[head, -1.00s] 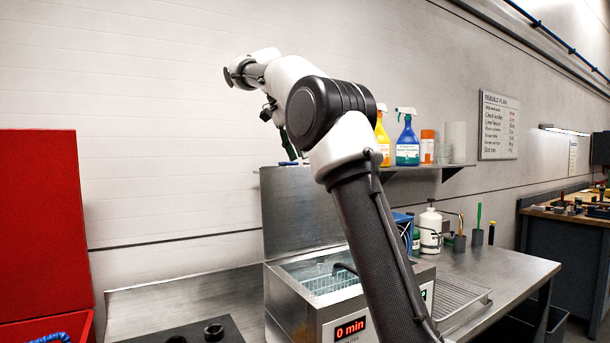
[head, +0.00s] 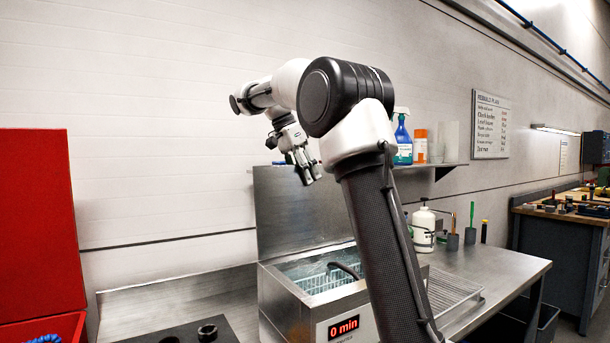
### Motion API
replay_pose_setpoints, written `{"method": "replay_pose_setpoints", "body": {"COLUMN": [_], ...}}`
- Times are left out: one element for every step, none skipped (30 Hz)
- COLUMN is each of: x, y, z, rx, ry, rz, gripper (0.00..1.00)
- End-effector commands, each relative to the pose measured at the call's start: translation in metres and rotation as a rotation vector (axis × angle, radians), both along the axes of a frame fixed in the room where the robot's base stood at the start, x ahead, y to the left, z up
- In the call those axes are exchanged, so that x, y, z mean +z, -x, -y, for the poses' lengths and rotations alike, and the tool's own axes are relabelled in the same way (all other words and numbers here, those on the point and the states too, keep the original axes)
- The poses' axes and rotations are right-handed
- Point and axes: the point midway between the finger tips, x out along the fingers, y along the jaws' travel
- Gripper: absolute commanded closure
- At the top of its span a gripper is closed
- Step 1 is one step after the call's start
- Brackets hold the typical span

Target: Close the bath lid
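The steel bath (head: 290,308) stands on the bench with a red display reading 0 min on its front. Its flat metal lid (head: 285,215) stands upright at the back, so the bath is open. A wire basket (head: 325,282) and a dark curved handle show inside. My gripper (head: 308,180) points down in front of the lid's upper edge, above the bath. Its fingers look apart with nothing between them. Whether it touches the lid cannot be told from this view.
My arm hides the bath's right side. A shelf with a blue spray bottle (head: 402,138) and an orange can (head: 420,146) is behind. A white pump bottle (head: 424,228) stands right of the bath. A red case (head: 40,220) is at the left.

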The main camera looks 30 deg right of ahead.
Motion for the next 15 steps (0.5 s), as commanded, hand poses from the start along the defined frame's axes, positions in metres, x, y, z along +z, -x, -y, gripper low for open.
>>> {"method": "replay_pose_setpoints", "body": {"x": [0.0, 0.0, 0.0001, 0.0001, 0.0001, 0.0001, 0.0001, 0.0001, 0.0001, 0.0002, 0.0002, 0.0003, 0.0003, 0.0004, 0.0003], "y": [-0.0002, -0.0002, -0.0002, -0.0002, -0.0002, -0.0002, -0.0002, -0.0001, -0.0001, 0.0, 0.0, 0.0001, 0.0002, 0.0002, 0.0003], "z": [0.0, 0.0, 0.0, 0.0, 0.0, 0.0, 0.0, 0.0, 0.0001, 0.0001, 0.0002, 0.0003, 0.0004, 0.0005, 0.0008], "rx": [0.0, 0.0, 0.0, 0.0, 0.0, 0.0, 0.0, 0.0, -0.001, -0.001, -0.001, 0.0, -0.001, -0.001, -0.001], "ry": [0.0, 0.0, 0.0, 0.0, 0.0, 0.0, 0.0, 0.0, 0.0, 0.0, 0.0, 0.0, 0.0, 0.0, 0.0], "rz": [0.0, 0.0, 0.0, 0.0, 0.0, 0.0, 0.0, 0.001, 0.001, 0.001, 0.001, 0.002, 0.003, 0.004, 0.004], "gripper": [0.76, 0.82, 0.89, 0.95, 1.0, 1.0, 1.0, 1.0, 1.0, 1.0, 1.0, 1.0, 1.0, 1.0, 1.0]}}
